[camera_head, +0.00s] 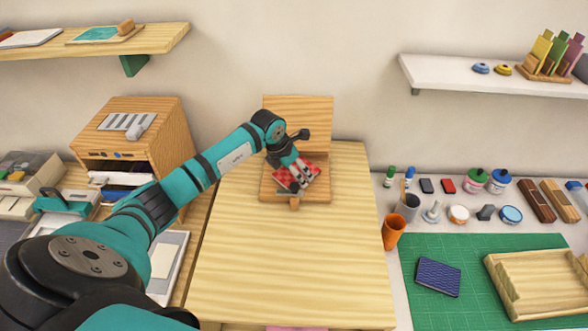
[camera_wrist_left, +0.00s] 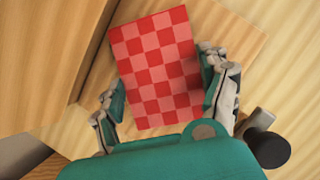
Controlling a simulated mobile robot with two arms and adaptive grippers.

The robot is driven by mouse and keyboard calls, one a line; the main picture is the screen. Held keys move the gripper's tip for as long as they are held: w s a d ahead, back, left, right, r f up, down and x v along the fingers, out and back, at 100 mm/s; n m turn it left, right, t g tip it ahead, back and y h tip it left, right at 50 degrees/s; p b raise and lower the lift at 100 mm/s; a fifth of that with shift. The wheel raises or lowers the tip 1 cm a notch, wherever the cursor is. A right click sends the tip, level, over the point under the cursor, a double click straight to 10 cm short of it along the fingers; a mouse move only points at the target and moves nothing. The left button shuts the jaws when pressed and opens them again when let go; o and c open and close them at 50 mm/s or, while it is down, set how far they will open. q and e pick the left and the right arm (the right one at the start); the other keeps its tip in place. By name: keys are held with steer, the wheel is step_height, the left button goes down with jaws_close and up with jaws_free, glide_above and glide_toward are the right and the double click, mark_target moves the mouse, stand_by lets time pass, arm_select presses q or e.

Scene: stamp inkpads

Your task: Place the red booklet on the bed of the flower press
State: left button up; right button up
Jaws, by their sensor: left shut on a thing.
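The red checkered booklet (camera_head: 313,172) is in my left gripper (camera_head: 297,178), over the bed of the flower press (camera_head: 267,190). In the left wrist view the booklet (camera_wrist_left: 155,50) lies between the two fingers of the gripper (camera_wrist_left: 158,75), one at each side edge. The pale wooden bed (camera_wrist_left: 232,28) shows around and behind it. The press lid (camera_head: 285,104) stands open and upright at the back. I cannot tell whether the booklet touches the bed. My right gripper is not in view.
The press stands at the back of a wooden table (camera_head: 270,270) whose front is clear. A wooden cabinet (camera_head: 172,125) stands to the left. To the right are an orange cup (camera_head: 393,232), a green mat (camera_head: 465,292) with a blue booklet (camera_head: 438,277), and a wooden tray (camera_head: 530,290).

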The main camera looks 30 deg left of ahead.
arm_select(q)
steer(key=shift+f, duration=0.15)
steer(key=o, duration=1.2)
steer(key=shift+r, duration=0.3)
steer(key=shift+b+v, duration=1.8)
steer(key=shift+v, duration=4.1)
steer(key=shift+s, duration=0.15)
